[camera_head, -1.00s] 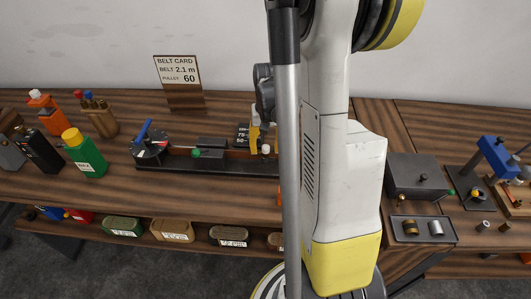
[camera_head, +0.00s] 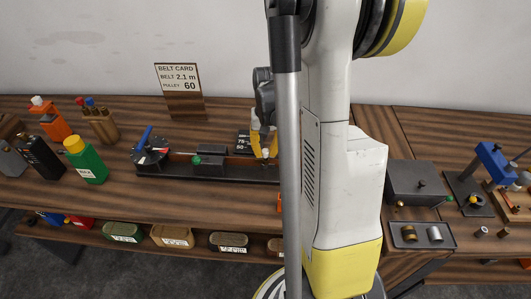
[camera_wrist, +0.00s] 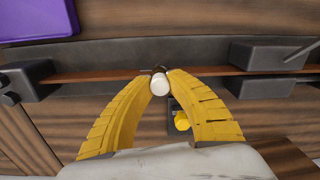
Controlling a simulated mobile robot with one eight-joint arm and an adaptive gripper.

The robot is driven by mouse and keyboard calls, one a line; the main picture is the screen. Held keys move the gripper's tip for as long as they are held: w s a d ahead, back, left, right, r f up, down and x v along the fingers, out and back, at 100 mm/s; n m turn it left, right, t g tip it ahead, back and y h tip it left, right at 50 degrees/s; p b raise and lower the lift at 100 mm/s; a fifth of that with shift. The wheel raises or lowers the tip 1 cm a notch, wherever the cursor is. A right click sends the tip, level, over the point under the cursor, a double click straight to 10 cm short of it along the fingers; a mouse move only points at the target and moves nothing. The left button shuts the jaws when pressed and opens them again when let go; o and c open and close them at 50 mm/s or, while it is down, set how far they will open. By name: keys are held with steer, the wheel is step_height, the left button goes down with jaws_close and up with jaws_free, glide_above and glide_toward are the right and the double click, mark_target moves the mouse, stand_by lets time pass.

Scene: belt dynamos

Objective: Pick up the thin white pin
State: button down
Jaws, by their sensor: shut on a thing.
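The white pin (camera_wrist: 160,85) shows end-on in the wrist view as a small round white top. It stands at the dark rail of the belt fixture. My gripper (camera_wrist: 161,78) has its yellow fingers closed around it, one on each side. In the head view the pin's white top (camera_head: 266,153) shows low between the yellow fingers of my gripper (camera_head: 265,151), just left of my arm. The pin's lower part is hidden, so I cannot tell whether it is clear of the fixture.
The long black fixture (camera_head: 215,174) carries a dial with a blue handle (camera_head: 146,137) at its left end. A green bottle (camera_head: 88,163) stands further left. A grey box (camera_head: 417,182) and a tray (camera_head: 425,246) lie right of my arm. A purple block (camera_wrist: 35,18) shows in the wrist view.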

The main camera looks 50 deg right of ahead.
mark_target(265, 150)
step_height(265, 150, up, 4)
steer(key=shift+f+p, duration=0.2)
steer(key=shift+p, duration=0.8)
steer(key=s+d+r+p, duration=0.1)
steer(key=s+r+p, duration=0.3)
steer(key=s, duration=0.7)
step_height(265, 150, up, 2)
steer(key=shift+s+d+r+p, duration=0.1)
steer(key=shift+s+d+p, duration=0.2)
steer(key=shift+p, duration=0.1)
